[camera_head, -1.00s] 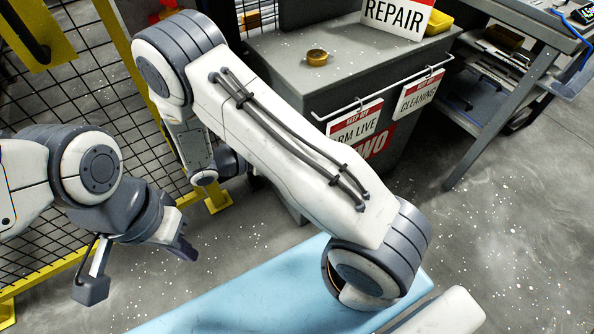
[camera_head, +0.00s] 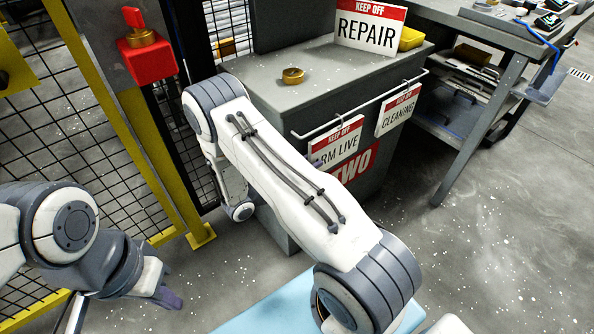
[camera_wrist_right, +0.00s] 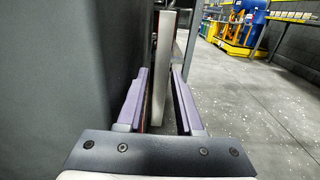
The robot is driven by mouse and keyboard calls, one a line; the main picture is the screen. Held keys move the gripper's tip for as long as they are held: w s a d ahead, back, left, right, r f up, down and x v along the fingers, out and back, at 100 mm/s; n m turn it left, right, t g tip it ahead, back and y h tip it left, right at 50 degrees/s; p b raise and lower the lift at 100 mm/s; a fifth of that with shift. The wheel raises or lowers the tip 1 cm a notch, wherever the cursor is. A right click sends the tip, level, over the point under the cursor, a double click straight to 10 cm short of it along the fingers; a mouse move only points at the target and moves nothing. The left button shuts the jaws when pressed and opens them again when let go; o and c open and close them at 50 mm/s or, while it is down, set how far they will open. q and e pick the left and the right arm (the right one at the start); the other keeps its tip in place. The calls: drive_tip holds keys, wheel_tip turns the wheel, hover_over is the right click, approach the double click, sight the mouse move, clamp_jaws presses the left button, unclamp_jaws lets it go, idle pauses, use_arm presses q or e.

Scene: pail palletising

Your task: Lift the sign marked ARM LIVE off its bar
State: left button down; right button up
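The sign marked ARM LIVE (camera_head: 340,145), white with a red KEEP OFF band, hangs from the white bar (camera_head: 360,104) on the front of the grey cabinet. My right arm hides its left end in the head view. In the right wrist view a pale upright panel, seen edge-on (camera_wrist_right: 164,70), stands between the fingers of my right gripper (camera_wrist_right: 160,105); it looks like this sign. The fingers are apart, with a visible gap on the right side. My left gripper (camera_head: 118,304) is low at the left, fingers spread and empty, away from the sign.
The CLEANING sign (camera_head: 398,110) hangs on the same bar to the right. A REPAIR sign (camera_head: 368,30) and a brass-coloured round piece (camera_head: 293,76) are on the cabinet top (camera_head: 325,68). A yellow-framed mesh fence (camera_head: 145,140) stands left. Floor at right is clear.

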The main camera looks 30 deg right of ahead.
drive_tip(key=shift+d, duration=0.5)
clamp_jaws()
drive_tip(key=shift+r, duration=0.15)
drive_tip(key=shift+r+p, duration=1.15)
drive_tip(key=s+p, duration=0.2)
drive_tip(key=s, duration=0.5)
drive_tip(key=shift+d, duration=0.25)
idle(0.7)
